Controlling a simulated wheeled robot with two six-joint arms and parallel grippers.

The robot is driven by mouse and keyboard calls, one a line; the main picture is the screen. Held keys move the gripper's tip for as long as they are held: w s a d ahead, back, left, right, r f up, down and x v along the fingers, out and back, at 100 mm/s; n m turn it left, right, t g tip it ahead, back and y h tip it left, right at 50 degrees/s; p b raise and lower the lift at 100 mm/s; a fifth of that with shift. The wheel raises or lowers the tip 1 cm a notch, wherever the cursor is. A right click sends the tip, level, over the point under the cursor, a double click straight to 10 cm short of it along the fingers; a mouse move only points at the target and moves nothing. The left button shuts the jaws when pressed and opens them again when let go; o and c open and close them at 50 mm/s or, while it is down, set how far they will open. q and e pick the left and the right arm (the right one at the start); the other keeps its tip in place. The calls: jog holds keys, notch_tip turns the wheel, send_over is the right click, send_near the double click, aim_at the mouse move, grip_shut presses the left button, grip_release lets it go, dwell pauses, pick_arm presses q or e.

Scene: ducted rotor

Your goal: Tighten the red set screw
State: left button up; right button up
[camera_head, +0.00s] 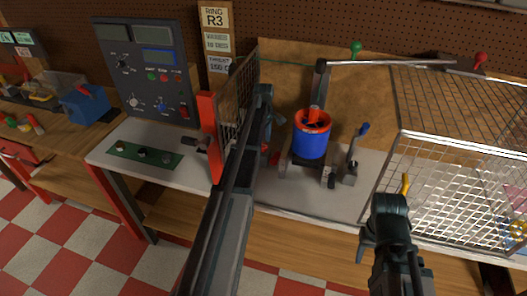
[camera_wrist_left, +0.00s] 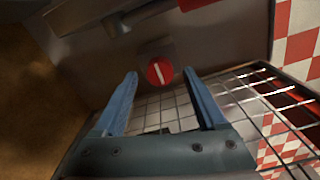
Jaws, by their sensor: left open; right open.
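The red set screw (camera_wrist_left: 160,71) shows in the left wrist view as a round red head with a pale slot, set in a grey block. My left gripper (camera_wrist_left: 161,84) is open, with its two blue fingers spread either side of the screw in the picture; no contact is visible. In the head view my left arm hides most of that gripper and the screw. The ducted rotor (camera_head: 311,142), a blue cylinder with a red rim, stands on a stand on the bench. My right gripper (camera_head: 388,205) is at the bench's front edge, well apart from the rotor.
A wire mesh guard (camera_head: 236,92) with a red post (camera_head: 210,138) stands beside my left arm. A wire cage (camera_head: 458,185) fills the right. A blue-knobbed lever (camera_head: 354,150) stands right of the rotor. A control panel (camera_head: 147,70) stands at the back left.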

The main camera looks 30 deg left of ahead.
pick_arm(q)
jog(key=shift+f+b, duration=0.45)
jog(key=shift+f, duration=0.45)
grip_shut()
